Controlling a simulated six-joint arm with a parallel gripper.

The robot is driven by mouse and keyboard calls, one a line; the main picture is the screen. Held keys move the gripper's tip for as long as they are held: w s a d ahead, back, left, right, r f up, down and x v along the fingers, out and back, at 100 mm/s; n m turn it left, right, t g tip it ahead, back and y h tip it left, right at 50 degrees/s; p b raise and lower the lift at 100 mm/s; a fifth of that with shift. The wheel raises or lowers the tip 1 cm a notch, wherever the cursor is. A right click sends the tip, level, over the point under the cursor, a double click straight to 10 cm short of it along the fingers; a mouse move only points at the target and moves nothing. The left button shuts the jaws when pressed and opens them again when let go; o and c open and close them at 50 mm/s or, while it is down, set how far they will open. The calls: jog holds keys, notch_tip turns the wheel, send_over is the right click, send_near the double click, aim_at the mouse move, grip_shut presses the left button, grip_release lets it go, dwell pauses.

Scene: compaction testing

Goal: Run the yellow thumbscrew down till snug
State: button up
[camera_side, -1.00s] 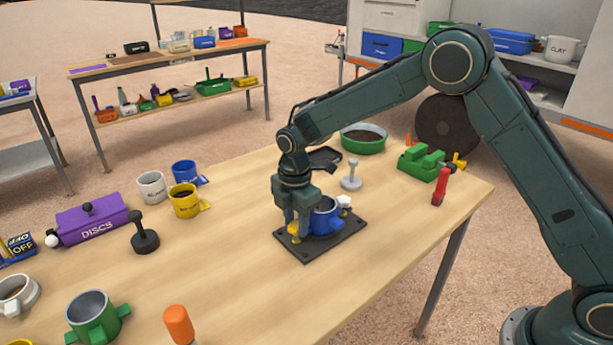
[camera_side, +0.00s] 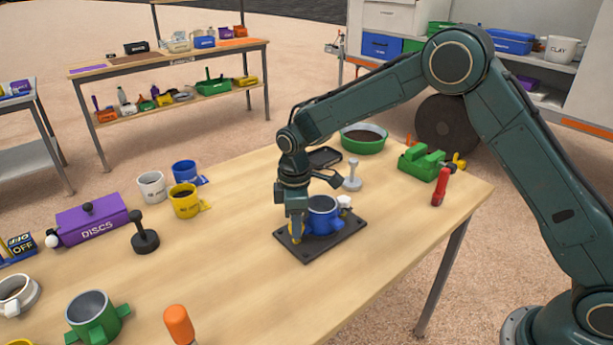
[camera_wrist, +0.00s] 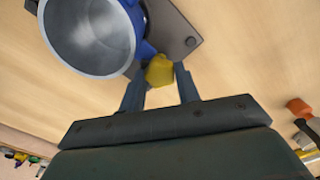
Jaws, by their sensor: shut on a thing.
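The yellow thumbscrew (camera_wrist: 160,71) sits between my two fingers in the wrist view, beside the blue mould (camera_wrist: 136,27). In the side view only a little of the thumbscrew (camera_side: 296,239) shows below my fingers. My gripper (camera_side: 297,230) points down and is shut on the thumbscrew at the left side of the mould (camera_side: 322,218). The mould stands upright on a dark base plate (camera_side: 312,252), and its inside looks empty in the wrist view. A white thumbscrew (camera_side: 344,202) is on the mould's far right side. The thread under the yellow thumbscrew is hidden.
A grey tamper (camera_side: 352,177), a dark tray (camera_side: 324,157) and a green pan (camera_side: 363,142) stand behind the plate. A green vise-like tool (camera_side: 424,162) and a red-handled tool (camera_side: 440,187) are at right. A black weight (camera_side: 144,240) stands left.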

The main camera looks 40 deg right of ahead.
jog(key=o, duration=0.9)
jog(key=shift+r, duration=0.1)
jog(key=shift+r, duration=2.9)
jog(key=shift+r, duration=0.1)
notch_tip(320, 180, up, 14)
jog(key=shift+f, duration=0.2)
jog(key=shift+s+r, duration=0.1)
